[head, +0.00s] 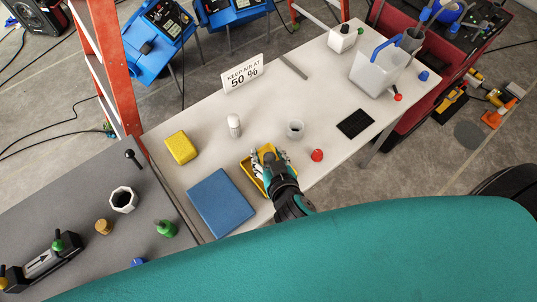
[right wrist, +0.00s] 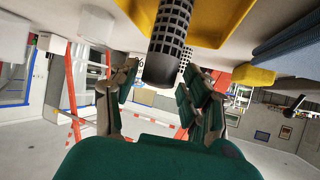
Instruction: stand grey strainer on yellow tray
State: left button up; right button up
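The yellow tray (head: 246,167) lies on the white table, partly hidden by my right gripper (head: 272,158). In the right wrist view, which is upside down, the tray (right wrist: 215,18) fills the top. The grey strainer (right wrist: 172,35), a dark perforated cylinder, is in front of or over the tray, its rim towards the camera. Its far end is out of frame, so I cannot tell whether it touches the tray. My right gripper (right wrist: 158,80) is open, its fingers on either side of the strainer's rim with a gap at the left. My left gripper is not in view.
A blue pad (head: 222,202) lies left of the tray and a yellow block (head: 181,147) beyond it. A grey cup (head: 295,130), a red knob (head: 317,155) and a white shaker (head: 234,126) stand nearby. A black mat (head: 355,123) lies further right.

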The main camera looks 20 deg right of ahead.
jog(key=v, duration=1.2)
jog(key=shift+b, duration=0.4)
